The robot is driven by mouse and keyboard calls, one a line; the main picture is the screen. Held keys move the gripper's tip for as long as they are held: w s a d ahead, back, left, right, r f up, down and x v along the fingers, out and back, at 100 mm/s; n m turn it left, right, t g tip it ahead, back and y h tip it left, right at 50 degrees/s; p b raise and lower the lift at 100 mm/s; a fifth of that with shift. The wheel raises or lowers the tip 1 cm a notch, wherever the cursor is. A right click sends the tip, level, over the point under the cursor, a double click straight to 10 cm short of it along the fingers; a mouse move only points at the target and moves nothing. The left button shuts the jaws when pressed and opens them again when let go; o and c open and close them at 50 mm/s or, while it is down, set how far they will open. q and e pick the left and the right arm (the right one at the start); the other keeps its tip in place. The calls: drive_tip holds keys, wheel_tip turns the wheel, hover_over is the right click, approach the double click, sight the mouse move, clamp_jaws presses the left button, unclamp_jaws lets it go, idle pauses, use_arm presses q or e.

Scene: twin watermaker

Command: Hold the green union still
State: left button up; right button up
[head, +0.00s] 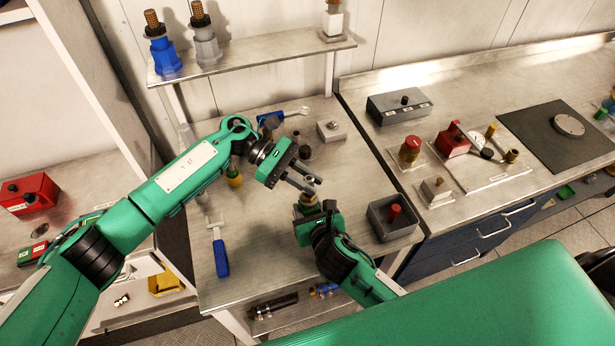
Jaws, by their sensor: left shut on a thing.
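My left gripper (309,184) reaches in from the left over the middle bench and is shut on a small part, mostly hidden by its fingers. Just below it a brass-coloured fitting (308,198) shows at the jaws of my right gripper (309,207), which comes up from the lower right. The fitting may be the top of the green union; its body is hidden, and green gripper parts make it hard to tell apart. Whether the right jaws are closed on it I cannot tell. The two grippers are very close together.
Blue (165,56) and grey (205,45) fittings with brass tops stand on the shelf (258,54). A blue-handled tool (221,258) lies at the bench's left. A grey bin (392,221) with a red piece sits right of my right gripper. The bench front is mostly clear.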

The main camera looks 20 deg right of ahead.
use_arm(q)
drive_tip(key=shift+f, duration=0.4)
drive_tip(key=o, duration=0.9)
drive_tip(key=shift+o, duration=0.2)
drive_tip(key=shift+a, duration=0.1)
drive_tip(key=v, duration=1.2)
use_arm(e)
drive_tip(key=o, duration=1.3)
